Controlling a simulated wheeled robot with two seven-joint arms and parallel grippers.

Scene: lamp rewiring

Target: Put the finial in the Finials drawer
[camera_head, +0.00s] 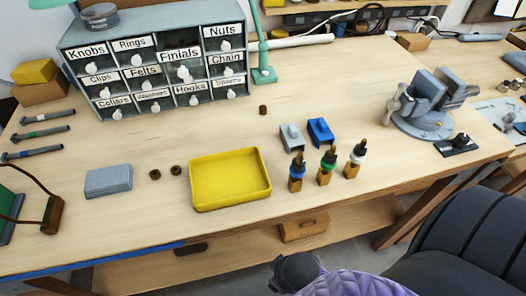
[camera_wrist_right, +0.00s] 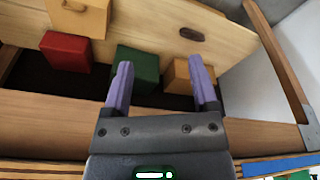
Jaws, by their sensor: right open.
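The grey drawer cabinet (camera_head: 217,15) stands at the back left of the bench. A small dark brown piece (camera_head: 263,109) sits alone on the bench right of the cabinet. It may be the finial, but it is too small to be sure. My right gripper (camera_wrist_right: 160,75) is open and empty in the right wrist view, facing the boxes below the bench. My left gripper is not in view.
Several bottles (camera_head: 327,165) stand right of the tray, and a vise (camera_head: 425,105) farther right. A green lamp post (camera_head: 263,74) stands beside the cabinet.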

